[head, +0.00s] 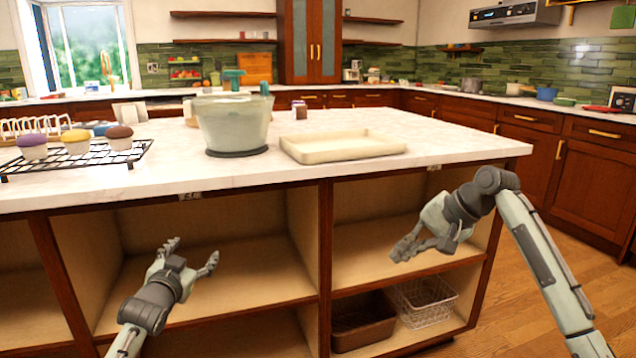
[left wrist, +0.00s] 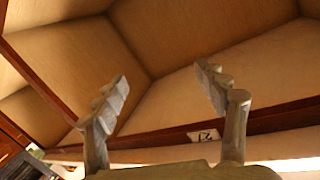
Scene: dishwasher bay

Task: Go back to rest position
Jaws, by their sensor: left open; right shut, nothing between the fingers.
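My left gripper (head: 190,257) is in front of the island's open shelf, low on the left of the head view. Its fingers are spread and empty. In the left wrist view the two fingers (left wrist: 162,95) are apart with bare wooden shelf panels beyond them. My right gripper (head: 408,248) is in front of the right-hand shelf bay, below the countertop. Its fingers are closed together and hold nothing. Both grippers appear clear of the island, though the exact gap cannot be told.
The island countertop (head: 450,150) carries a cooling rack (head: 85,160) with muffins, a large pot-like container (head: 233,125) and a shallow cream tray (head: 345,147). A brown bin (head: 362,322) and a wire basket (head: 428,300) sit on the lower right shelf. Open floor (head: 530,290) lies at right.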

